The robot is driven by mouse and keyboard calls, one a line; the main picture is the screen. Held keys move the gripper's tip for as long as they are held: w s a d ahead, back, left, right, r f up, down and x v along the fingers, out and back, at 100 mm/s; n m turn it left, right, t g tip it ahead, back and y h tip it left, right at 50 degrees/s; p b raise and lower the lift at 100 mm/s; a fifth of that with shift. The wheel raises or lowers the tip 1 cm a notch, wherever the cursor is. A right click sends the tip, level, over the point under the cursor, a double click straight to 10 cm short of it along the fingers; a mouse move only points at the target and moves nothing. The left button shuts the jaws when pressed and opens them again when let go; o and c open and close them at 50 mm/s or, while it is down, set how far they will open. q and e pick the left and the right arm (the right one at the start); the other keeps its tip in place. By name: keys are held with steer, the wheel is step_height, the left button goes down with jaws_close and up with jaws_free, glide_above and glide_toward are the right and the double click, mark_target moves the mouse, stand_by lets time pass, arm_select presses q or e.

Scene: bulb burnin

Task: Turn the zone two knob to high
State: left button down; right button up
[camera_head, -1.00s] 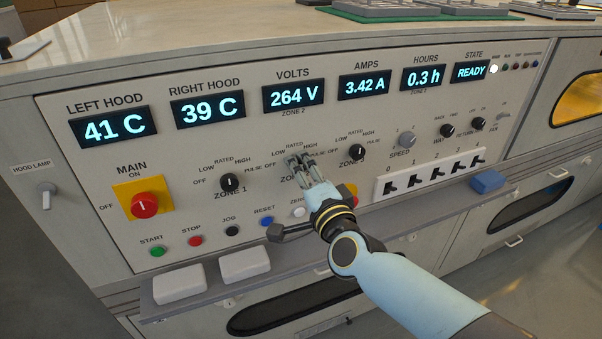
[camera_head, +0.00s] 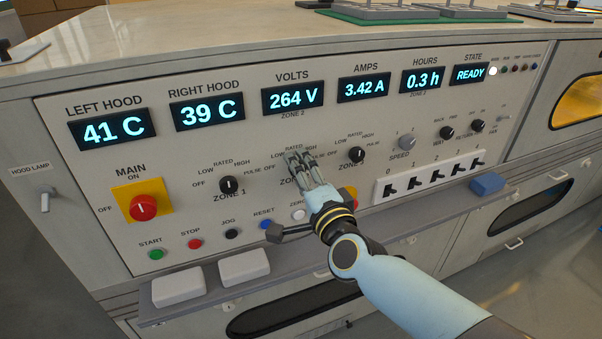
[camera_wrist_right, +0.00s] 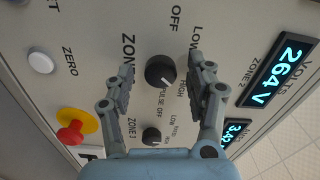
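The zone two knob (camera_wrist_right: 160,72) is a round black knob on the grey control panel, under the VOLTS display. In the right wrist view a pale mark shows at its lower right, toward the HIGH label (camera_wrist_right: 183,88). My right gripper (camera_head: 301,160) is in front of this knob and hides it in the head view. In the wrist view its two fingers (camera_wrist_right: 160,68) are open, one on each side of the knob, with a visible gap on both sides. The right finger covers part of the scale lettering. My left gripper is not in view.
The zone one knob (camera_head: 229,184) and zone three knob (camera_head: 356,155) flank it. The red main switch (camera_head: 143,207) is at left; a red button on yellow (camera_wrist_right: 70,133) is below zone three. A shelf (camera_head: 205,302) with pale blocks runs below.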

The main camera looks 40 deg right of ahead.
steer(key=v, duration=1.2)
steer(key=shift+f, duration=0.1)
